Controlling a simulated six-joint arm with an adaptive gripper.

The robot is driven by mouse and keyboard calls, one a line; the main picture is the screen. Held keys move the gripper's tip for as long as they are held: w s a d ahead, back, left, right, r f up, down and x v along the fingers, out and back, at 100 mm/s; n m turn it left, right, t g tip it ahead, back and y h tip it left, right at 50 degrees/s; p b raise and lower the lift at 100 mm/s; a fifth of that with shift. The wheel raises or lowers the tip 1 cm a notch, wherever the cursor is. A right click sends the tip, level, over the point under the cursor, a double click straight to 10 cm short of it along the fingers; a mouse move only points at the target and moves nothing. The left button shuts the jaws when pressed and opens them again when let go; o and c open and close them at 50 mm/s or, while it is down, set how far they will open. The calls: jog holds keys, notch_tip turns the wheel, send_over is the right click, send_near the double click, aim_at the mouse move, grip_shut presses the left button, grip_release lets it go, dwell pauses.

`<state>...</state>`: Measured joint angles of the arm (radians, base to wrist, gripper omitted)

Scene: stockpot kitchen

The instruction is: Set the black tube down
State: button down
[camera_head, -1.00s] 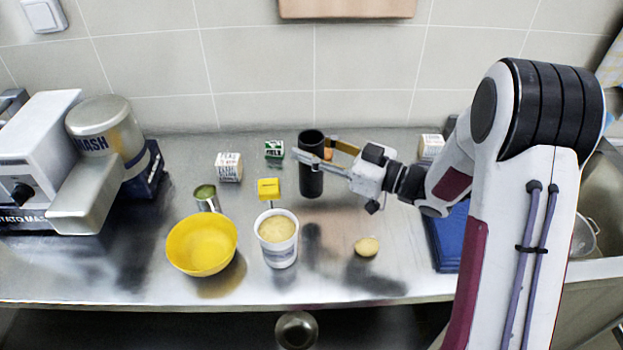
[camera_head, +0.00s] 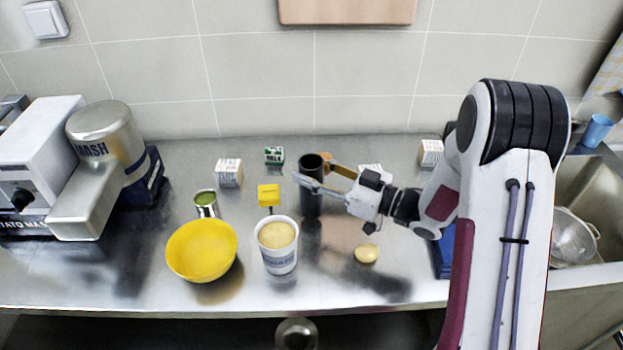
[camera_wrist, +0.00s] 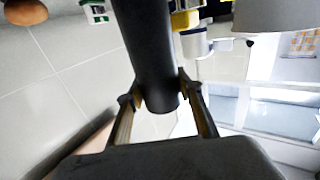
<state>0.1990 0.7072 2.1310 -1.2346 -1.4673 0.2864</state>
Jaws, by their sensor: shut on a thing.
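The black tube (camera_head: 311,198) stands upright on or just above the steel counter, right of the yellow box. I cannot tell whether its base touches the counter. My gripper (camera_head: 317,176) is shut on the tube near its upper part, reaching in from the right. In the wrist view the black tube (camera_wrist: 152,55) lies between the two fingers of my gripper (camera_wrist: 158,92), and one end of it shows just past the fingertips.
A white tub (camera_head: 279,262), a yellow bowl (camera_head: 202,250), a green-topped can (camera_head: 205,208) and a yellow box (camera_head: 269,195) stand left of the tube. A potato (camera_head: 366,254) lies at front right. Small cartons (camera_head: 229,173) stand behind. The counter just before the tube is clear.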

jog(key=shift+f, duration=1.4)
jog(key=c, duration=1.4)
grip_release()
jog(key=shift+v, duration=6)
jog(key=shift+w, duration=0.1)
